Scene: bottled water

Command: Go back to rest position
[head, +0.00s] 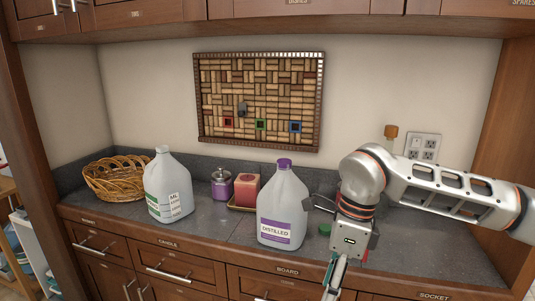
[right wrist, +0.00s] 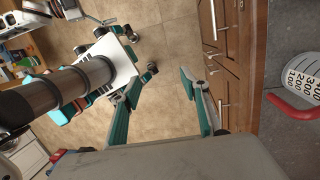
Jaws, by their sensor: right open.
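My right arm comes in from the right in the head view and bends down at the counter's front edge. My right gripper (head: 335,278) hangs there, partly cut off by the bottom of the picture. In the right wrist view its two fingers (right wrist: 158,80) are spread, with only floor between them. A jug with a purple cap and a "DISTILLED" label (head: 283,208) stands upright just left of the right wrist, apart from the fingers. A second jug with a white cap (head: 168,188) stands upright further left. My left gripper is not in view.
The grey counter (head: 225,231) holds a wicker basket (head: 118,180), a purple jar (head: 222,185), a red candle (head: 246,190) and a green lid (head: 325,230). A red-handled measuring cup (right wrist: 298,98) shows at the right wrist view's edge. Drawers (head: 180,268) line the front.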

